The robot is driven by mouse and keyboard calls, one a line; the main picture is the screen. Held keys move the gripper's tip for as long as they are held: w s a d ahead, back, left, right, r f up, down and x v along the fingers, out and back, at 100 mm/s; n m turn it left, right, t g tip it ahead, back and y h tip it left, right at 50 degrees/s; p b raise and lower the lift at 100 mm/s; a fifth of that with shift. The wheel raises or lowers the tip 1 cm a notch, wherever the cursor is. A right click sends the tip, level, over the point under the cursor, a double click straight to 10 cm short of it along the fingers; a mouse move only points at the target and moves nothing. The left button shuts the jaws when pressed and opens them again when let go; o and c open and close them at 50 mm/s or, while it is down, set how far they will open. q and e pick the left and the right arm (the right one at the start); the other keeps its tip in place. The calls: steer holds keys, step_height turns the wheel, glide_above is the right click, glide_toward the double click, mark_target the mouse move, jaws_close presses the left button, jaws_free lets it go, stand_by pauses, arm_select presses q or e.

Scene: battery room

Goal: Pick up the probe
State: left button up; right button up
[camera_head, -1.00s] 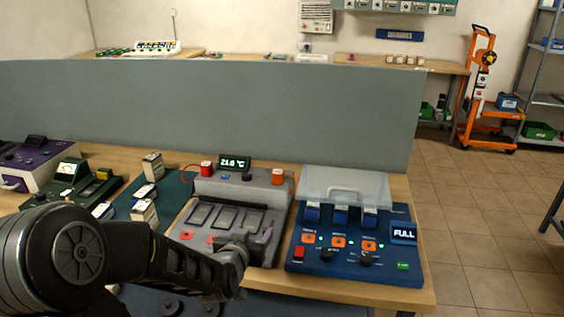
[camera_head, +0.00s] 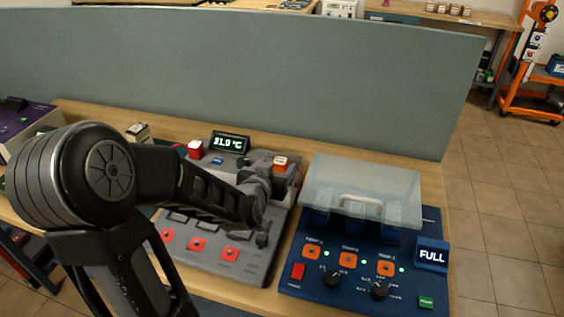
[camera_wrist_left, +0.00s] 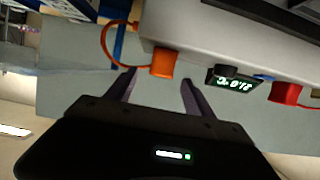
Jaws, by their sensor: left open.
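My left gripper (camera_head: 262,190) is over the right part of the grey console (camera_head: 225,262). Its fingers are open and empty in the left wrist view (camera_wrist_left: 157,84). An orange block with an orange cable (camera_wrist_left: 164,62) sits just beyond the fingertips, roughly centred between them; it also shows in the head view (camera_head: 280,163). A red block (camera_wrist_left: 285,93) is at the console's other back corner, also in the head view (camera_head: 195,149). I cannot tell for sure which piece is the probe. The lit temperature display (camera_head: 230,142) stands between the blocks. My right gripper is out of view.
A blue console (camera_head: 300,285) with a clear lid (camera_head: 365,180) and a "FULL" sign (camera_head: 432,254) stands right of the grey console. A grey partition (camera_head: 250,75) runs behind. A purple device (camera_head: 30,122) is at the left. Tiled floor lies open at right.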

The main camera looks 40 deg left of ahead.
mark_target(279, 165)
arm_select(q)
steer(key=shift+x, duration=1.45)
steer(key=shift+w+a+f+p, duration=0.15)
steer(key=shift+w+f+p, duration=0.15)
steer(key=shift+w+p, duration=0.2)
steer(key=p+x, duration=0.1)
steer(key=x, duration=0.3)
steer(key=shift+s+f, duration=0.1)
steer(key=shift+f, duration=0.1)
steer(key=shift+c, duration=0.3)
jaws_close()
